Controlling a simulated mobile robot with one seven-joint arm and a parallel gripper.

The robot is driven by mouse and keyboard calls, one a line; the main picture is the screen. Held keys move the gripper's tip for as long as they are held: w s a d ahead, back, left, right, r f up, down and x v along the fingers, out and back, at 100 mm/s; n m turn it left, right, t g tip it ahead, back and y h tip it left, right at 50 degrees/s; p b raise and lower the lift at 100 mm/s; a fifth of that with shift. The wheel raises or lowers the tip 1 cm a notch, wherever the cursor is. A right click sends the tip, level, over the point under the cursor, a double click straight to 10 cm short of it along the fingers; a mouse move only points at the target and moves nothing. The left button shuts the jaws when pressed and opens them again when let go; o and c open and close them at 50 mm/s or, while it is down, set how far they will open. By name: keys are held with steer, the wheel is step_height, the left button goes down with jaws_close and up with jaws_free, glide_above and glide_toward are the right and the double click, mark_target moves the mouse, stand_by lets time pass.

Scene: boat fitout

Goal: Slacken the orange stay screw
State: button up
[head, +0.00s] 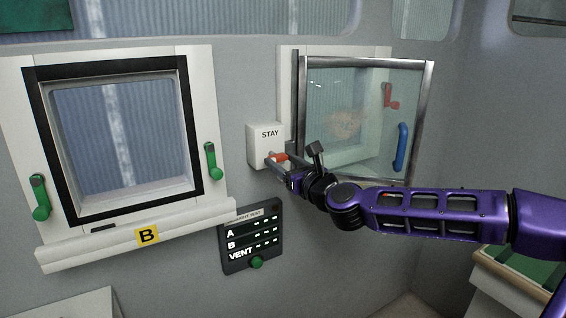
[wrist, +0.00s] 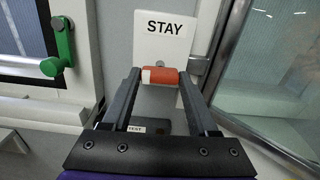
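The orange stay screw (wrist: 161,76) is a short orange cylinder with a white left end, lying crosswise below the word on the white STAY box (wrist: 163,27). In the head view the screw (head: 280,157) shows at the lower right of the STAY box (head: 267,143). My gripper (head: 276,165) reaches it from the right. In the wrist view my gripper (wrist: 160,80) has a fingertip against each end of the screw, with no clear gap, so it looks shut on it. The screw's mounting behind the handle is partly hidden.
A framed glass pane (head: 362,120) with a blue handle (head: 402,147) and a red handle (head: 390,97) stands close on the right. Window B (head: 125,130) with green handles (head: 40,197) is left. A test panel (head: 252,237) sits below the STAY box.

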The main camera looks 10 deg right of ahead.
steer(key=c, duration=0.8)
